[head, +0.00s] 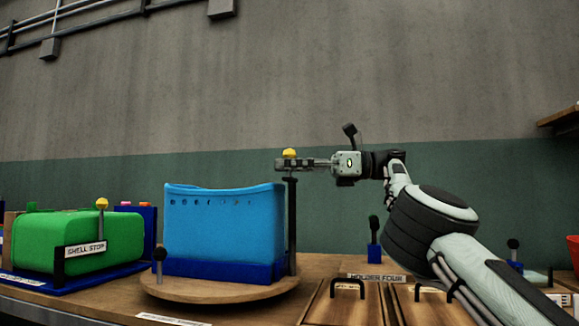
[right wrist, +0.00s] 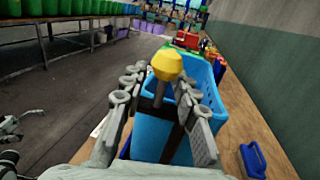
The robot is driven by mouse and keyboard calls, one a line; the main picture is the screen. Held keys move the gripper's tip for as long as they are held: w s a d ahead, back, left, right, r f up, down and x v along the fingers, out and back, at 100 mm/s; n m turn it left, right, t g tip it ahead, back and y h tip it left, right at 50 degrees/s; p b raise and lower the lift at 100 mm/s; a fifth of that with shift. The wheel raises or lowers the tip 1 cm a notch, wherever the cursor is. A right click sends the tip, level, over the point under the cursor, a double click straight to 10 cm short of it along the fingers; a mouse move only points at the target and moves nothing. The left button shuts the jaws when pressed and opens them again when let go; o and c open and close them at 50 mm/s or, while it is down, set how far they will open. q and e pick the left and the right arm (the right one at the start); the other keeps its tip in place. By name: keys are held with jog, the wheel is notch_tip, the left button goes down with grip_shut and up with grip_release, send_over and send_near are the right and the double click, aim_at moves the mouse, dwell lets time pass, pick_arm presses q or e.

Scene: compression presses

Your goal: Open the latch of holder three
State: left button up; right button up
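A yellow knob (head: 289,153) tops a tall dark post (head: 292,225) beside the right end of a blue bin (head: 225,225). The bin stands on a round wooden turntable (head: 215,289). My right gripper (head: 290,164) is level, just below the knob, its fingers on either side of the knob's stem. In the right wrist view the yellow knob (right wrist: 167,66) shows between the parted fingers (right wrist: 160,95), with gaps visible. A label reads HOLDER FOUR (head: 377,278). I cannot read a holder three label, so which latch is its own is unclear. My left gripper is not in view.
A green shell (head: 85,240) with a SHELL STOP sign (head: 85,249) stands at the left. Wooden lids with dark handles (head: 347,285) and small knobbed levers (head: 374,235) are at the front right. A wall stands behind; the air above the bench is clear.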

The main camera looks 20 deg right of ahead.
jog(key=shift+d, duration=0.1)
jog(key=v, duration=1.1)
jog(key=shift+s+d, duration=0.25)
jog(key=shift+d, duration=0.1)
